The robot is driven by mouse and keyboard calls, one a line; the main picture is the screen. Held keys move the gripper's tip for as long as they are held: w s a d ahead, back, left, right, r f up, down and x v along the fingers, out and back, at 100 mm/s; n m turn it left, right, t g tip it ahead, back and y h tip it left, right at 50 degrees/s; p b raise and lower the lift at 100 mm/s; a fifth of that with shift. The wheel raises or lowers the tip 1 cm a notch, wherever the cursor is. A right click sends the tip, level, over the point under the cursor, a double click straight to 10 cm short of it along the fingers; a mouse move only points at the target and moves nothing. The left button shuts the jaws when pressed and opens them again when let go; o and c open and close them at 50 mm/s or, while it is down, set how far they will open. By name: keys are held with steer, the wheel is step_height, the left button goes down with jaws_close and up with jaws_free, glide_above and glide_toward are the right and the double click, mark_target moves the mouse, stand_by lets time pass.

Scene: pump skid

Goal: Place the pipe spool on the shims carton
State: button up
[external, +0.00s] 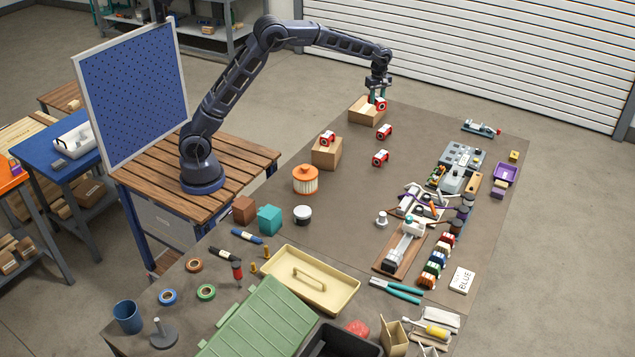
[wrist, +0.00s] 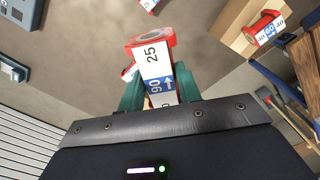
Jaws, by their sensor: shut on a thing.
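My gripper (external: 377,96) is shut on a red-and-white pipe spool (external: 381,104), held between its teal fingers. In the wrist view this spool (wrist: 153,62) shows "25" and a blue "90" label with an arrow. In the external view it overlaps the right side of the far tan carton (external: 358,117); I cannot tell whether they touch. That carton is not visible under the gripper in the wrist view. A second tan carton (external: 326,158) bears another spool (external: 327,138). The pictures do not show which carton is the shims one.
Two more spools, (external: 384,131) and (external: 380,158), lie on the brown table right of the cartons. Tools and a grey device (external: 461,160) fill the right side.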

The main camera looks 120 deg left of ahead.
steer(key=s+a+r+n, duration=0.1)
steer(key=s+a+n, duration=0.1)
steer(key=s+a, duration=0.35)
steer(key=s+a+n, duration=0.2)
steer(key=s+a, duration=0.1)
steer(key=a, duration=0.5)
steer(key=n, duration=0.3)
glide_above(359, 108)
steer(key=f, duration=1.9)
steer(key=shift+d, duration=0.3)
steer(key=shift+f, duration=0.2)
steer(key=o, duration=1.2)
step_height(359, 108, up, 12)
steer(key=shift+r, duration=0.15)
